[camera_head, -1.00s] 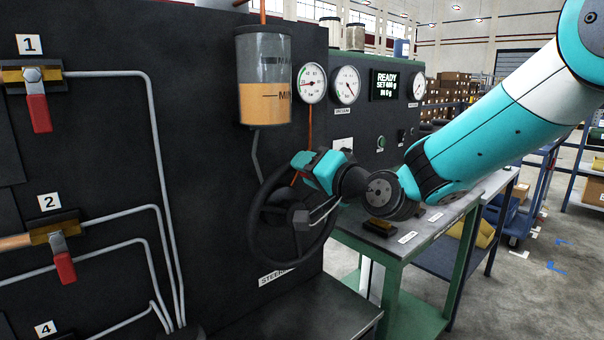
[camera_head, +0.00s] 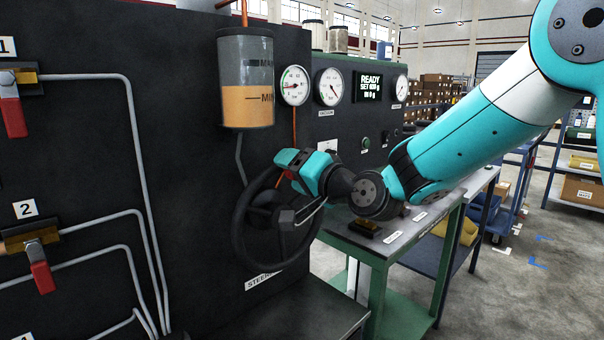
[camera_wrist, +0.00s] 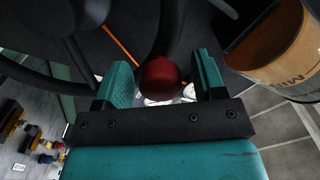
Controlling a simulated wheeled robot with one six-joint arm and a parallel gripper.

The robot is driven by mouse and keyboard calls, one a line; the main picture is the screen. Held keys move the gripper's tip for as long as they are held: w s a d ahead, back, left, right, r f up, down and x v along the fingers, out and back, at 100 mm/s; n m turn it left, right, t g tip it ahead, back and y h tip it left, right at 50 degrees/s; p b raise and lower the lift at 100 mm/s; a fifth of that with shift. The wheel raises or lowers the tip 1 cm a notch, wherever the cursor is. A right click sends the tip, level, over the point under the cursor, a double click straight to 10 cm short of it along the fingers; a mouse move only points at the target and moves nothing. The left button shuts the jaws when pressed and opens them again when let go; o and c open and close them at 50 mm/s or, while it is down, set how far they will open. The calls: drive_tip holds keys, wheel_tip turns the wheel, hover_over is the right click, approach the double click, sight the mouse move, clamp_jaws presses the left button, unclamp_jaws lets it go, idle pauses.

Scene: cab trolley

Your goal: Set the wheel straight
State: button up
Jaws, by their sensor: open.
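The black steering wheel (camera_head: 241,232) is mounted on the dark panel, above a partly covered "STEERING" label (camera_head: 262,280). My gripper (camera_head: 284,168) is at the wheel's upper rim. In the wrist view the jaws of my gripper (camera_wrist: 160,80) stand apart, with a dark red ball-shaped knob (camera_wrist: 160,77) between their tips. The black wheel rim (camera_wrist: 170,38) runs just beyond the knob. The wheel's hub and right side are partly hidden behind my arm in the head view. I cannot tell whether either jaw touches the knob.
A reservoir (camera_head: 247,80) with amber fluid hangs above the wheel. Gauges and a lit display (camera_head: 373,84) are behind my arm. Red-handled valves (camera_head: 41,277) and grey pipes are at left. A green-framed bench (camera_head: 400,240) stands at right, with open floor beyond.

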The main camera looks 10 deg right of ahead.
drive_tip(key=b+v, duration=0.5)
drive_tip(key=v, duration=1.2)
drive_tip(key=shift+s, duration=0.2)
